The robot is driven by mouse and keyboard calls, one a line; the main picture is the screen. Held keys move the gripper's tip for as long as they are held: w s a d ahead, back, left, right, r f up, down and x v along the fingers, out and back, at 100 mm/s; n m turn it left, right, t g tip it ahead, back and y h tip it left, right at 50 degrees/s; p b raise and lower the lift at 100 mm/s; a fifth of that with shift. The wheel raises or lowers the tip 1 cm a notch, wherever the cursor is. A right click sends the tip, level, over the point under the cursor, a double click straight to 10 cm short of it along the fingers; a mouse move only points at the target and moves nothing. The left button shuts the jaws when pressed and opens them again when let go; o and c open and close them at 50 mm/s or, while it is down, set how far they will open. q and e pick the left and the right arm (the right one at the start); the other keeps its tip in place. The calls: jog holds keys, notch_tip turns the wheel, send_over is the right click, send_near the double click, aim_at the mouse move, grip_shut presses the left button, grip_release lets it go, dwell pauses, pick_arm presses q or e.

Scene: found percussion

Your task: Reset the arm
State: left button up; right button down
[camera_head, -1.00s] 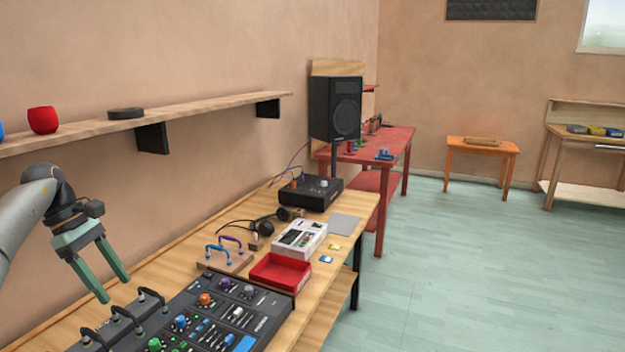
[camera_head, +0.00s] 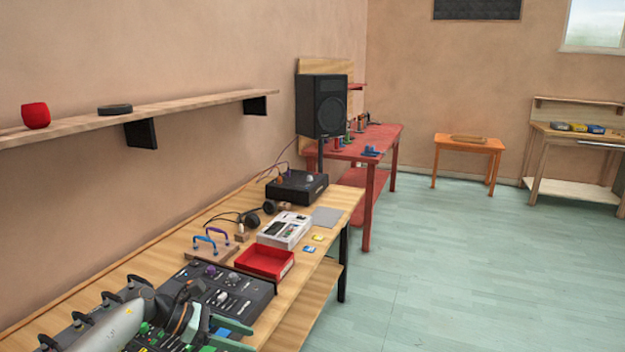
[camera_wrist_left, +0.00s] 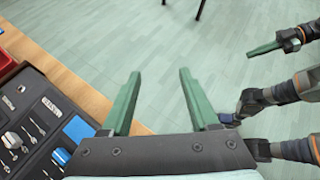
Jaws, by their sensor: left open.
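My left arm comes in low from the left in the head view, over the mixing console (camera_head: 232,290). Its green-fingered gripper (camera_head: 238,336) is at the bottom edge of that view, partly cut off, near the table's front edge. In the left wrist view the left gripper (camera_wrist_left: 159,74) is open and empty, with bare floor beyond the fingertips. My right arm shows at the right of the left wrist view. One green finger of its gripper (camera_wrist_left: 265,48) is clear there, but its opening cannot be made out.
The wooden table (camera_head: 300,285) carries a red tray (camera_head: 265,262), a white device (camera_head: 284,230), headphones (camera_head: 250,219) and a black box (camera_head: 296,187). A shelf (camera_head: 180,105) runs along the wall above. A speaker (camera_head: 322,105) stands behind.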

pick_arm(q)
jog(key=s+d+f+n+t+h, duration=0.1)
jog(key=s+d+f+n+t, duration=0.3)
jog(key=n, duration=0.7)
jog(key=s+d+f+n+t+h, duration=0.15)
jog(key=s+d+n+t, duration=0.25)
jog(key=d+n+t, duration=0.45)
jog(key=s+a+f+n+g+y, duration=0.2)
jog(key=s+a+f+n+y, duration=0.4)
jog(key=s+n, duration=0.5)
jog(key=s+a+f+n+g+y, duration=0.3)
jog(key=s+a+f+n+y, duration=0.2)
jog(key=s+a+f+n, duration=0.3)
jog(key=s+f+n, duration=0.1)
jog(key=s+n, duration=0.3)
jog(key=n, duration=0.5)
jog(key=shift+a+f+n+y+b, duration=0.15)
jog(key=shift+f+n+y+b, duration=0.05)
jog(key=shift+n+y+b, duration=0.15)
